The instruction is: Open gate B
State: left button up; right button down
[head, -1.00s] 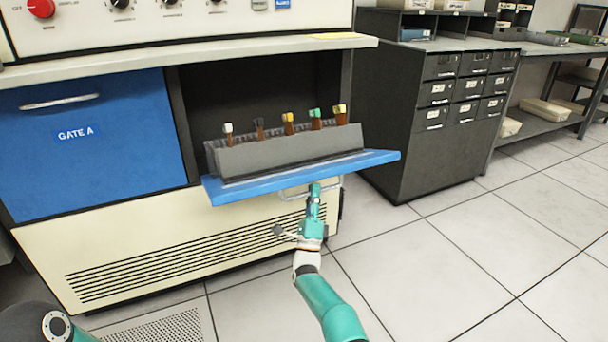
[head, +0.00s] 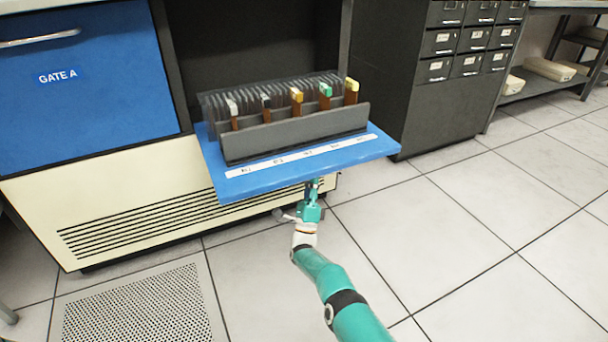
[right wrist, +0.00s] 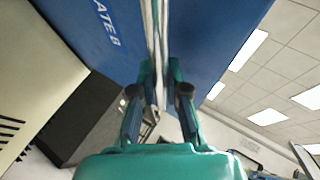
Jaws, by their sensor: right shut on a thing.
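Gate B (head: 362,152) is a blue panel folded down from the console, roughly level, its inner face up with a white label strip. A grey rack (head: 290,136) of cards with coloured tabs stands on it. My right gripper (head: 313,188) is under the panel's front edge, partly hidden by it. In the right wrist view its two fingers (right wrist: 160,92) close around the pale handle bar (right wrist: 157,40) on the gate's outer face (right wrist: 90,30), where part of the "GATE B" label shows. My left gripper is out of view.
Gate A (head: 85,90), a blue panel with a handle, is closed at the left. A dark drawer cabinet (head: 395,100) stands right of the opening. The tiled floor (head: 480,230) in front and to the right is clear.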

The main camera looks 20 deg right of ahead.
jog(key=shift+w+f+y, duration=0.2)
jog(key=shift+f+y, duration=0.05)
jog(key=shift+y, duration=0.05)
jog(key=c, duration=1.2)
grip_release()
jog(key=shift+f, duration=0.2)
jog(key=shift+r, duration=0.1)
jog(key=shift+a, duration=0.1)
jog(key=v, duration=1.2)
jog(key=shift+w, duration=0.1)
